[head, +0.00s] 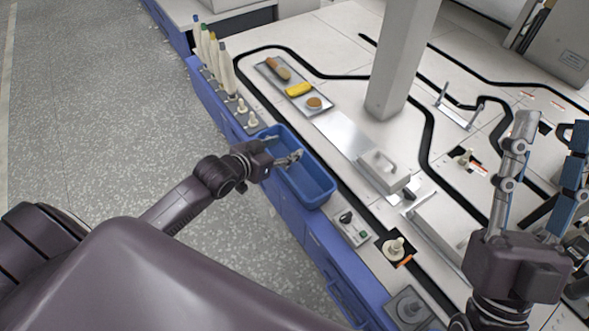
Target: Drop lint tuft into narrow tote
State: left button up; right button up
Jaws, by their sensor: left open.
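The narrow tote (318,197) is a blue open box at the work surface's left edge. My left gripper (285,148) is over its far end, with its fingers apart and nothing seen between them. I cannot make out a lint tuft for certain; the gripper covers part of the tote's inside. A metal tray (271,77) beyond the tote holds a brown elongated piece (279,69), a yellow piece (299,89) and a round tan piece (314,103). My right gripper (552,128) is at the right, fingers pointing up and spread, with nothing seen between them.
Several upright bobbins (226,70) stand at the far left edge. A grey post (400,65) rises from the surface. A metal block with a handle (384,171), a switch box (349,226) and a white knob (397,248) lie right of the tote. Open floor is at left.

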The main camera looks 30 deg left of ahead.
pick_arm(q)
jog(key=v, duration=1.2)
jog(key=shift+s+f, duration=0.1)
dwell(0.4)
